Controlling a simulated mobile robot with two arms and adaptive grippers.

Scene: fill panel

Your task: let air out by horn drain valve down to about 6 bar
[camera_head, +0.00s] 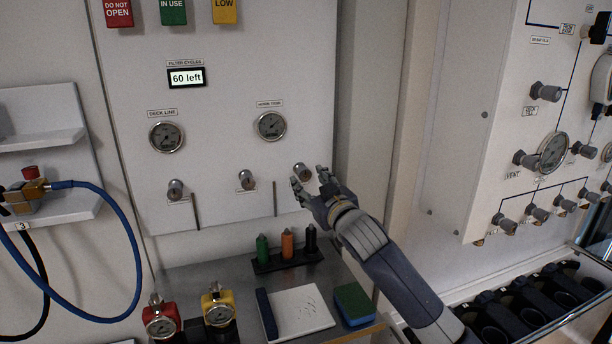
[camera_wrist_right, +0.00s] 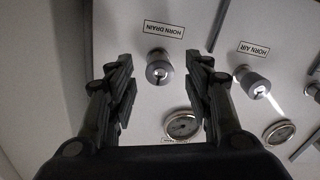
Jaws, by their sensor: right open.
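The horn drain valve is a small round metallic knob (camera_head: 301,170) at the lower right of the white panel (camera_head: 215,100). In the right wrist view the same knob (camera_wrist_right: 158,72) shows below its upside-down HORN DRAIN label (camera_wrist_right: 164,29). My right gripper (camera_head: 311,179) is open in front of it. In the wrist view its fingers (camera_wrist_right: 158,62) stand either side of the knob, with gaps on both sides. The horn gauge (camera_head: 270,125) is a round dial above the knob; its reading is too small to tell. My left gripper is not in view.
The horn air knob (camera_head: 246,180) is left of the drain knob, with another knob (camera_head: 176,190) farther left. The deck line gauge (camera_head: 166,137) is above that.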

